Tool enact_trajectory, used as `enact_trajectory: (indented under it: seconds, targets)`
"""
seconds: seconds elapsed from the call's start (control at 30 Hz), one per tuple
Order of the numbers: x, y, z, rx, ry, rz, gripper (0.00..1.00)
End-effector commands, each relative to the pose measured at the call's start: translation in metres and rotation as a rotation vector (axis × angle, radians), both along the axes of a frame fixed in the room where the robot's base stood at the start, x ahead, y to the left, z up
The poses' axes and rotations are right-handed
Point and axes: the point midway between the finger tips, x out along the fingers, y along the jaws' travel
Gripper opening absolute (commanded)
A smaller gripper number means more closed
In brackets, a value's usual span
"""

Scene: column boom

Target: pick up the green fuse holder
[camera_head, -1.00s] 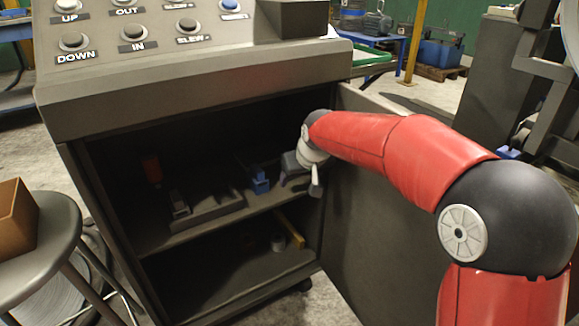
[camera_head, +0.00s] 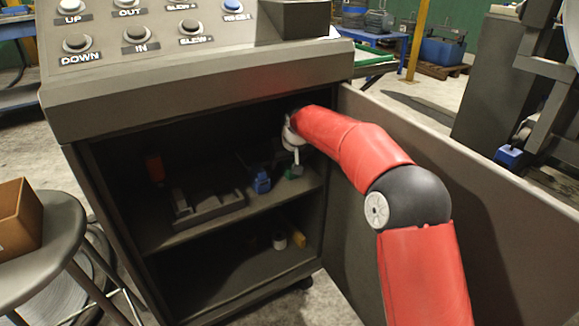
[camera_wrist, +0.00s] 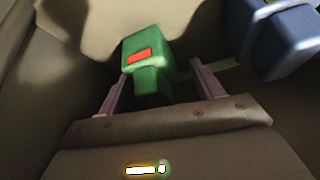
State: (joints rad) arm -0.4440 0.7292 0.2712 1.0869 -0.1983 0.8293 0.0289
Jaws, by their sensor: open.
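The green fuse holder (camera_wrist: 150,62) has a red-orange window on its face and shows in the wrist view, beyond and between the two fingers of my gripper (camera_wrist: 160,82). In the head view the green fuse holder (camera_head: 294,172) is small on the upper shelf of the dark cabinet, partly hidden by my wrist. My gripper is open, one finger on each side of the holder; I cannot tell whether either finger touches it.
A blue block-like item (camera_wrist: 275,38) stands close to the right in the wrist view, and on the shelf (camera_head: 150,238) in the head view. A grey tray (camera_head: 208,208) and a red item (camera_head: 155,168) lie further left. The open cabinet door (camera_head: 385,240) is at the right.

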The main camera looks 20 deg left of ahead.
Motion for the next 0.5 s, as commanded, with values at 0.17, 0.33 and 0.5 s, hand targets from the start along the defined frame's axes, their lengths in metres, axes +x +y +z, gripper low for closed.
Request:
enact_trajectory:
  seconds: [0.17,0.33,0.5]
  targets:
    - [0.0013,0.0010,-0.0014,0.001,-0.002,0.000,0.66]
    - [0.0012,0.0008,-0.0014,0.001,-0.002,0.000,0.56]
    - [0.0011,0.0007,-0.0013,0.001,-0.002,0.000,0.33]
